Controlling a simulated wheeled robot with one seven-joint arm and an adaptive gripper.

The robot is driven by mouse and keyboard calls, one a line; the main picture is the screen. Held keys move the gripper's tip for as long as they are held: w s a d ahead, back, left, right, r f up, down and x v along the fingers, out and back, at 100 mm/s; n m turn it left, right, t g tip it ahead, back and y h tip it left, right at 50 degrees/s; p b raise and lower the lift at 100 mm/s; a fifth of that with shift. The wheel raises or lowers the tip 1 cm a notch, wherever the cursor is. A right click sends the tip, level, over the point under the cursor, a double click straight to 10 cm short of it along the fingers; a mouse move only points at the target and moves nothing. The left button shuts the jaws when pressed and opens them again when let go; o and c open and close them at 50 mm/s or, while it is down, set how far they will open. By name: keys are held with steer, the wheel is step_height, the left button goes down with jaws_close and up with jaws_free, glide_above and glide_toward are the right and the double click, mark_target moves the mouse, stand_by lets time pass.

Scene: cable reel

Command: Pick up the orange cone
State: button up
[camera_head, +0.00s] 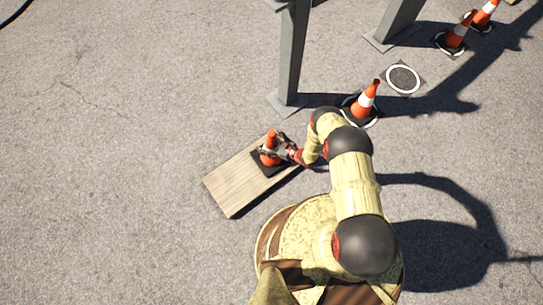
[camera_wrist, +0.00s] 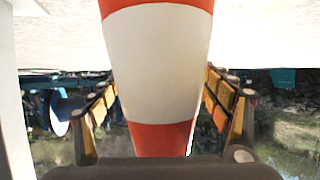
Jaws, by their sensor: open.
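The orange cone (camera_head: 271,143) has a white band and a dark base, and it stands upright on a wooden board (camera_head: 230,183). My gripper (camera_head: 277,151) is at the cone's upper part, reaching in from the right. In the wrist view the cone (camera_wrist: 158,62) fills the middle, close to the camera. My gripper's two fingers (camera_wrist: 157,100) are open, one on each side of the cone. A narrow gap shows on the right side; whether the left finger touches the cone I cannot tell. The cone's base is out of the wrist view.
Another cone (camera_head: 364,102) stands on a white ring behind my arm, with two more cones (camera_head: 455,38) at the top right. Grey steel posts (camera_head: 290,60) rise near the board. A flat white-ringed marker (camera_head: 403,79) is empty.

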steer(key=shift+w+a+f, duration=0.15)
steer(key=shift+w+a, duration=0.05)
steer(key=shift+a, duration=0.1)
steer(key=shift+c, duration=0.7)
steer(key=c, duration=1.9)
jaws_close()
